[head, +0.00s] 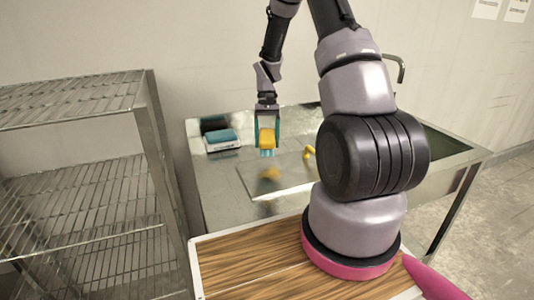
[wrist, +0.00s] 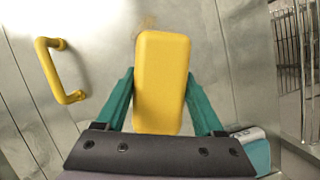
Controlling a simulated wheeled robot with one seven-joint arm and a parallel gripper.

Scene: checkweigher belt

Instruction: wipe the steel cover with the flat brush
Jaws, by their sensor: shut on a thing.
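My gripper (head: 267,140) is shut on the flat brush (head: 267,138), which has a yellow body and blue-green bristles pointing down. In the wrist view the yellow back of the brush (wrist: 161,85) fills the space between the green fingers. The steel cover (head: 285,178) is a flat plate lying on the steel table, with a yellow handle (head: 308,152) on it; the handle also shows in the wrist view (wrist: 56,70). A brownish smudge (head: 270,174) lies on the cover below the brush. The bristles appear above the cover; I cannot tell whether they touch.
A blue and white box-like item (head: 221,140) lies at the table's back left; it also shows in the wrist view (wrist: 252,148). A wire shelf rack (head: 80,190) stands at the left. A tap (head: 398,68) and a basin are at the right.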

